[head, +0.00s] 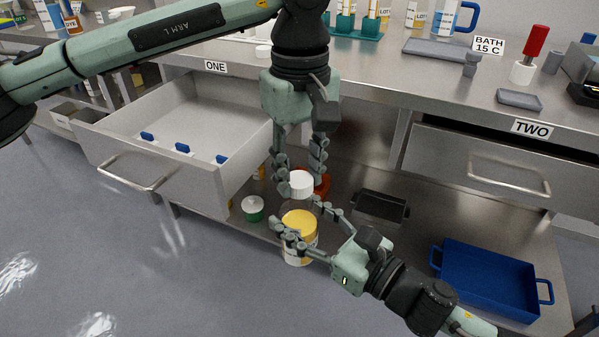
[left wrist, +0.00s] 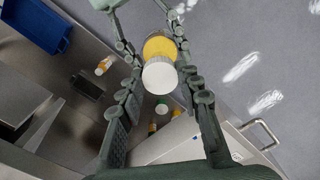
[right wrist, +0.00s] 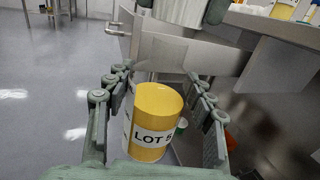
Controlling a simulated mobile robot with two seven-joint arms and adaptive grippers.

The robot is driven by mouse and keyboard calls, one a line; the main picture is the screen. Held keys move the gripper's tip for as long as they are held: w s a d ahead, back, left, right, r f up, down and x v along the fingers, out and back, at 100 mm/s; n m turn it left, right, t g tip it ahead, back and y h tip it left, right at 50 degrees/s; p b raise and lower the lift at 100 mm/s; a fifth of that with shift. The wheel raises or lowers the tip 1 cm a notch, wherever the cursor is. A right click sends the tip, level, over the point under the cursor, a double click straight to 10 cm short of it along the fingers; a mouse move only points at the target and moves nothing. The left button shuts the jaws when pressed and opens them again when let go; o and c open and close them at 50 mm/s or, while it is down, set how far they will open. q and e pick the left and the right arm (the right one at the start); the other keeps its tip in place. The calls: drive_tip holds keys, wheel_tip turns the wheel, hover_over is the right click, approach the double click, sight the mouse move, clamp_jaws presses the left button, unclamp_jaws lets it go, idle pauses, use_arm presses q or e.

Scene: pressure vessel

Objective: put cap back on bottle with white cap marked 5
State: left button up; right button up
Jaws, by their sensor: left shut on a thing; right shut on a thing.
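A white cap (head: 301,184) is between the fingers of my left gripper (head: 300,172), which is shut on it. A bottle with yellow contents (head: 299,222) stands upright in the fingers of my right gripper (head: 302,228), which is shut around it. Its label reads LOT 5 in the right wrist view (right wrist: 155,115). The cap's lower edge shows at the top of the right wrist view (right wrist: 180,10). In the left wrist view the cap (left wrist: 160,75) partly covers the yellow bottle (left wrist: 160,46). No mark on the cap is readable.
An open drawer marked ONE (head: 195,165) is left of my grippers. A green container with a white top (head: 253,209) and an orange-red object (head: 321,185) are close by. A black tray (head: 380,207) and blue tray (head: 490,278) lie right on the low shelf.

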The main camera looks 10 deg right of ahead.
sight(299, 227)
use_arm(q)
drive_tip(key=shift+f, duration=0.85)
drive_tip(key=shift+f, duration=0.6)
drive_tip(key=m, duration=0.4)
drive_tip(key=shift+m, duration=0.4)
drive_tip(key=m, duration=0.4)
drive_tip(key=shift+m, duration=0.4)
drive_tip(key=m, duration=0.7)
drive_tip(key=o, duration=0.7)
drive_tip(key=shift+a, duration=0.1)
drive_tip(key=shift+o, duration=0.2)
